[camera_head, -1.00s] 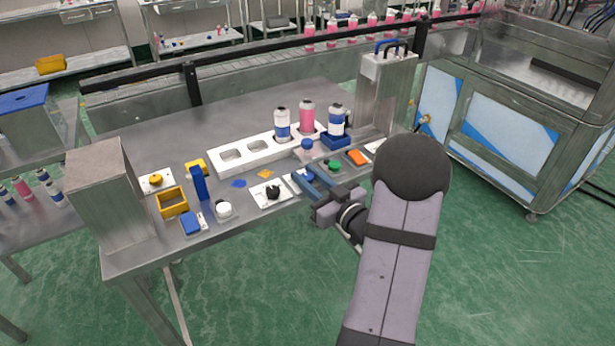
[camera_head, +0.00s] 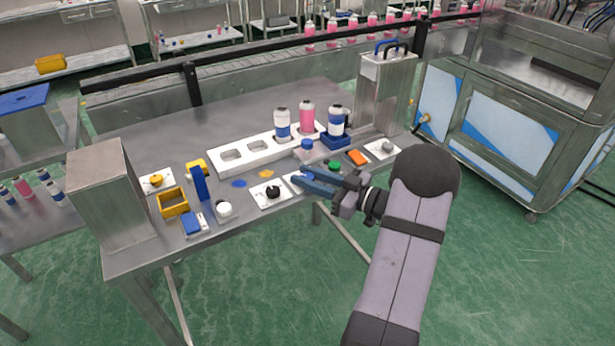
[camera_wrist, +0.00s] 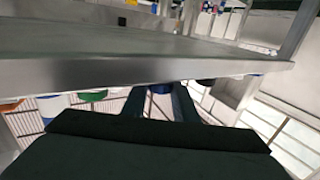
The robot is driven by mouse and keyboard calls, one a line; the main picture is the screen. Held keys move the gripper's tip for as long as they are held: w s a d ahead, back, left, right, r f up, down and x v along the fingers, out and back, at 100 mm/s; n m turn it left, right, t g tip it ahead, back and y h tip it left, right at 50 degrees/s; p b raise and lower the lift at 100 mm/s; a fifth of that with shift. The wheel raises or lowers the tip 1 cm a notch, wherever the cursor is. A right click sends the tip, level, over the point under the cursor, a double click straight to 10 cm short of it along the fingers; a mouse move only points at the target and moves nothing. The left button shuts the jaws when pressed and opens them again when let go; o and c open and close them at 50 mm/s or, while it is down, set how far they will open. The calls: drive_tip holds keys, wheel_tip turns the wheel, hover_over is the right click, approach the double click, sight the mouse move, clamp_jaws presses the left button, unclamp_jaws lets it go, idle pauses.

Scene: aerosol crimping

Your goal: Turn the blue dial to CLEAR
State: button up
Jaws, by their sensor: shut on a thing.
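My gripper (camera_head: 305,181) reaches from the right over the front edge of the table, its blue fingers low over a white plate (camera_head: 291,182). The plate lies between the black knob (camera_head: 268,194) and the green button (camera_head: 335,165). In the wrist view the fingers are shut on the blue dial (camera_wrist: 160,89), with one finger on each side of it. The fingers cover the dial in the head view. Its pointer and the CLEAR mark cannot be made out.
An orange switch (camera_head: 357,158) and a grey knob (camera_head: 381,148) lie to the right. A white knob (camera_head: 224,209) and yellow bin (camera_head: 172,202) are to the left.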

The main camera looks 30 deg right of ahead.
sight(314, 179)
drive_tip(key=shift+r, duration=0.1)
drive_tip(key=o, duration=1.1)
drive_tip(key=shift+c, duration=0.2)
drive_tip(key=shift+b+v, duration=0.65)
drive_tip(key=shift+v, duration=3.05)
